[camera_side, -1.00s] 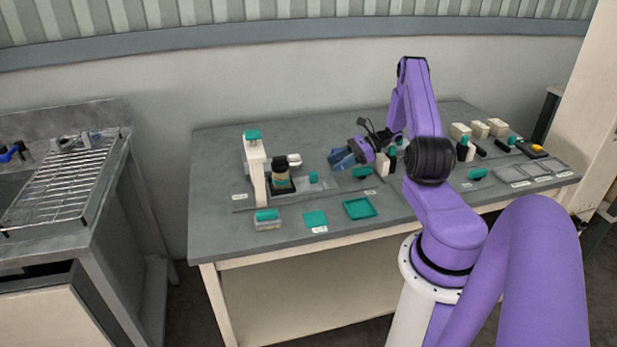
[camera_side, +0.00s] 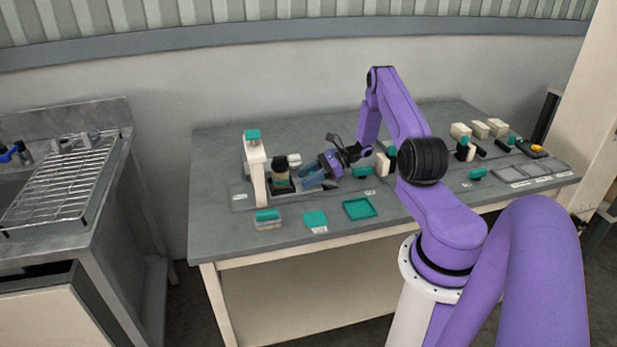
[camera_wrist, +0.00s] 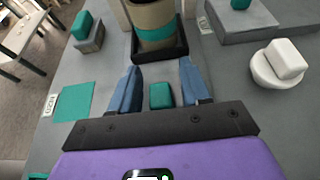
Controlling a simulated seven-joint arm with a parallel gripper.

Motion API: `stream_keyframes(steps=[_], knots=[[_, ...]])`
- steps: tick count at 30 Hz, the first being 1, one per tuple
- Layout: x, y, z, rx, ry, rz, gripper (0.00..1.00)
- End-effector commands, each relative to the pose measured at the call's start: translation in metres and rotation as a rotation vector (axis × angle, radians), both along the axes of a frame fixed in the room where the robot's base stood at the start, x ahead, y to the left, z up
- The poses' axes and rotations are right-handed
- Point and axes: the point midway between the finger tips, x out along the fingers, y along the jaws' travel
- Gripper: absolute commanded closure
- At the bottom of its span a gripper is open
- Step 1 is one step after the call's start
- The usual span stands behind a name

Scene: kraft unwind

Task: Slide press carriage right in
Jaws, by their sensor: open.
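The press is a cream upright (camera_side: 256,175) with a teal top, at the left of the grey table. Its carriage is a dark tray (camera_side: 281,187), right of the upright, carrying a jar (camera_side: 280,172) with a black lid. In the wrist view the jar (camera_wrist: 155,22), with a teal band, stands in the dark tray (camera_wrist: 160,50). A small teal handle (camera_wrist: 160,95) is on the near side of the tray. My gripper (camera_side: 312,181) is open just right of the carriage. In the wrist view its blue fingers (camera_wrist: 159,82) stand either side of the handle with gaps visible.
A white dish with a block (camera_wrist: 279,65) lies to the right in the wrist view. A teal-topped box (camera_side: 267,220), a flat teal square (camera_side: 315,219) and a teal tray (camera_side: 360,208) lie along the front. Several cream blocks (camera_side: 480,130) stand at the far right.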

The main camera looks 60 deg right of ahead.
Motion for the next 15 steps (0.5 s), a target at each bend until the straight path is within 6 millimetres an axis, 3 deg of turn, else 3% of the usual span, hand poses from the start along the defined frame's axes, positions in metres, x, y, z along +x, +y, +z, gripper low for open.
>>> stream_keyframes(steps=[1, 5, 11, 15], knots=[[0.0, 0.0, 0.0, 0.0, 0.0, 0.0, 0.56], [0.0, 0.0, 0.0, 0.0, 0.0, 0.0, 0.99], [0.002, 0.002, 0.0, 0.0, 0.0, 0.001, 1.0], [0.018, 0.018, 0.0, 0.0, 0.0, 0.003, 1.0]])
